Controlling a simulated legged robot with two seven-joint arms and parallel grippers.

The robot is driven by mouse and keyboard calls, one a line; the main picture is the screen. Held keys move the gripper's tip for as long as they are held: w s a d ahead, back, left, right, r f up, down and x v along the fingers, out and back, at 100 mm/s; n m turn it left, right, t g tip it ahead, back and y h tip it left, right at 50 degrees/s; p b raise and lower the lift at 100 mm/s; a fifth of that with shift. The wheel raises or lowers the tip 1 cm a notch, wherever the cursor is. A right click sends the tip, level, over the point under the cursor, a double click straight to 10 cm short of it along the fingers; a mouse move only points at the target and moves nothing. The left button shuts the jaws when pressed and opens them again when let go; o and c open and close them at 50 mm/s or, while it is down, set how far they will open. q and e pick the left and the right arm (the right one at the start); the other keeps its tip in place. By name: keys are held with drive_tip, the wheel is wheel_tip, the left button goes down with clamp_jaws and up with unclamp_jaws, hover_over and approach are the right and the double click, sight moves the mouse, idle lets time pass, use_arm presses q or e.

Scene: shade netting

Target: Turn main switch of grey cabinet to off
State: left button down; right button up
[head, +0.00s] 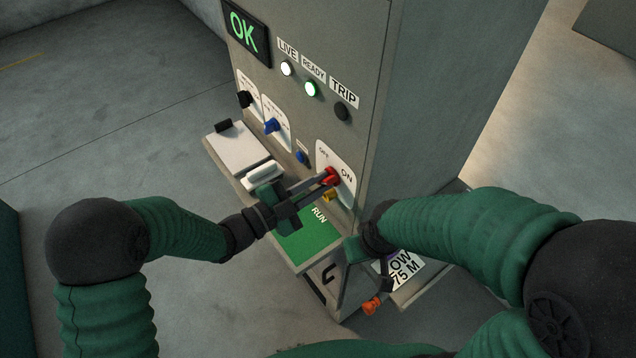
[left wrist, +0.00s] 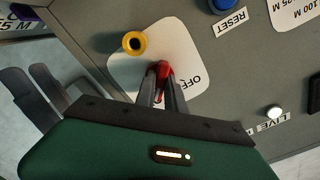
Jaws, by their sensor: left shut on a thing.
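The grey cabinet (head: 290,120) stands in the middle of the head view. Its main switch is a red handle (head: 331,175) on a white plate marked OFF and ON, low on the right of the front face. My left gripper (head: 326,180) reaches in from the left and is shut on the red handle. The left wrist view shows its two fingers around the red handle (left wrist: 162,69), with the OFF label beside it. My right gripper (head: 368,270) is low on the right, by the cabinet's lower corner; its fingers are too unclear to judge.
A shelf with a green RUN mat (head: 305,240) and a white panel (head: 238,150) juts out below. The LIVE (head: 287,69) and READY (head: 311,88) lamps are lit; TRIP (head: 342,111) is dark.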

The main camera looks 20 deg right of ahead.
use_arm(q)
drive_tip(key=shift+a+f, duration=0.15)
drive_tip(key=shift+s, duration=0.1)
drive_tip(key=shift+n, duration=0.3)
drive_tip(key=n, duration=0.2)
drive_tip(key=shift+f+n, duration=0.1)
drive_tip(key=shift+n, duration=0.3)
drive_tip(key=n+p, duration=0.1)
drive_tip(key=n, duration=0.3)
drive_tip(key=shift+n, duration=0.3)
drive_tip(key=n+p, duration=0.2)
drive_tip(key=n, duration=0.3)
drive_tip(key=shift+a+p, duration=0.1)
drive_tip(key=shift+p, duration=0.25)
drive_tip(key=shift+n+p, duration=0.85)
drive_tip(key=shift+n, duration=1.65)
